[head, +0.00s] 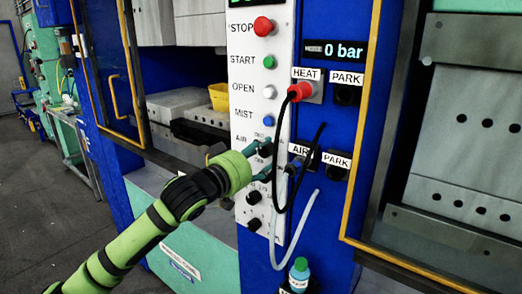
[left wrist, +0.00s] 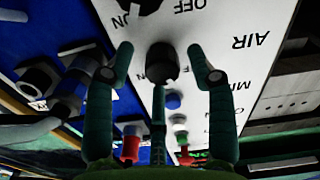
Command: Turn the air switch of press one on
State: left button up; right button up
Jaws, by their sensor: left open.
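The black air knob (head: 264,150) sits on the white control panel (head: 245,110), beside the AIR label in the head view. In the left wrist view the panel appears upside down, and a black knob (left wrist: 160,62) with a white mark shows near the AIR lettering. My left gripper (head: 264,160) is at the panel in front of this knob and partly covers it. In the left wrist view its open fingers (left wrist: 161,65) stand on either side of the knob, with gaps visible. Whether the fingertips reach its depth is unclear. My right gripper is not in view.
Red stop (head: 263,26), green start (head: 270,62), white open (head: 270,91) and blue mist (head: 268,121) buttons line the panel above. Black and white cables hang close to the right. The display (head: 333,49) reads 0 bar. A bottle (head: 299,272) stands below.

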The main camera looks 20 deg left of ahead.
pick_arm(q)
jog(key=shift+w, duration=0.2)
jog(key=shift+f, duration=0.1)
grip_shut()
jog(key=m+p, duration=0.2)
jog(key=m, duration=0.1)
jog(key=m+p, duration=0.1)
jog(key=m, duration=0.1)
jog(key=shift+f+m+p, duration=0.1)
jog(key=shift+m+p, duration=0.2)
jog(key=shift+p, duration=0.1)
jog(key=m+p, duration=0.1)
jog(key=m, duration=0.2)
jog(key=shift+p, duration=0.4)
jog(key=shift+a+f+m+p, duration=0.1)
jog(key=shift+m+p, duration=0.5)
jog(key=shift+m, duration=1.2)
